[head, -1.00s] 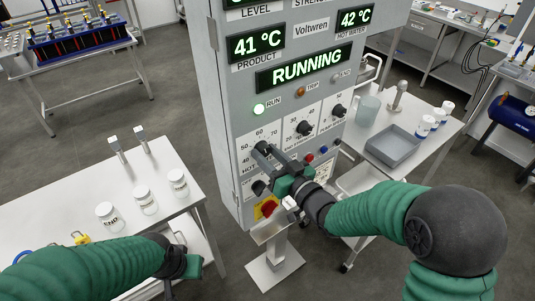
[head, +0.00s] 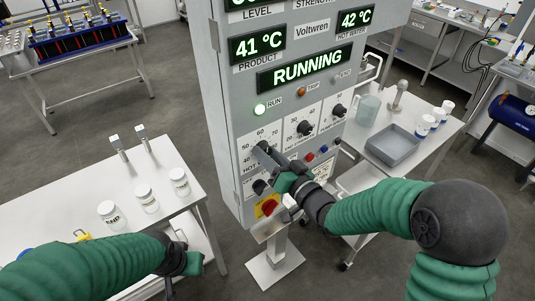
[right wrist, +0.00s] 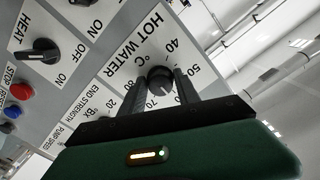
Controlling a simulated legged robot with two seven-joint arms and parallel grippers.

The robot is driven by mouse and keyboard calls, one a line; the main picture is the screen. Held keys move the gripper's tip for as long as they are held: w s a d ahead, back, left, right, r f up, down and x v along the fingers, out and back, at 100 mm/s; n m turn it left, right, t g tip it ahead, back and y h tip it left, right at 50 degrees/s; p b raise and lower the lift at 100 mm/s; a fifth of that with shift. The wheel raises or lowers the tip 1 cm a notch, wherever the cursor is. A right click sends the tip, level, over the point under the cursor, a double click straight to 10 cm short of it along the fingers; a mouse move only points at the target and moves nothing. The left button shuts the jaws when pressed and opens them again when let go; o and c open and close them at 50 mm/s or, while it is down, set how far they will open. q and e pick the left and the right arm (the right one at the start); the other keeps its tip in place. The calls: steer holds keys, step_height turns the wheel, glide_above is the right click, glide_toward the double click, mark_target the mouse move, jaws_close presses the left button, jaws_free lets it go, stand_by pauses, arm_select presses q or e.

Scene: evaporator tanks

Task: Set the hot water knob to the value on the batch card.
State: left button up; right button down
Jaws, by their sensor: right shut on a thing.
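The hot water knob (right wrist: 160,80) is a dark round knob on a white dial plate lettered HOT WATER °C. It shows in the right wrist view between the two fingers of my right gripper (right wrist: 159,90), which is shut on it. In the head view my right gripper (head: 268,158) reaches the panel's lower left dial and hides the knob. The knob's pointer is not clear. The hot water display (head: 356,19) reads 42 °C. My left gripper (head: 190,262) is low over the left bench, and its jaws are not clear. I cannot make out a batch card.
Other knobs sit close by: a pump speed knob (head: 340,110), a middle knob (head: 305,128) and a heat switch (right wrist: 40,50). A red knob on yellow (head: 269,207) is below my right gripper. The left bench (head: 150,175) holds several white jars.

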steer(key=shift+d, duration=0.1)
steer(key=c, duration=1.2)
jaws_free()
steer(key=o, duration=0.3)
steer(key=shift+w, duration=0.1)
steer(key=b+v, duration=1.3)
steer(key=v, duration=0.4)
steer(key=shift+w, duration=0.15)
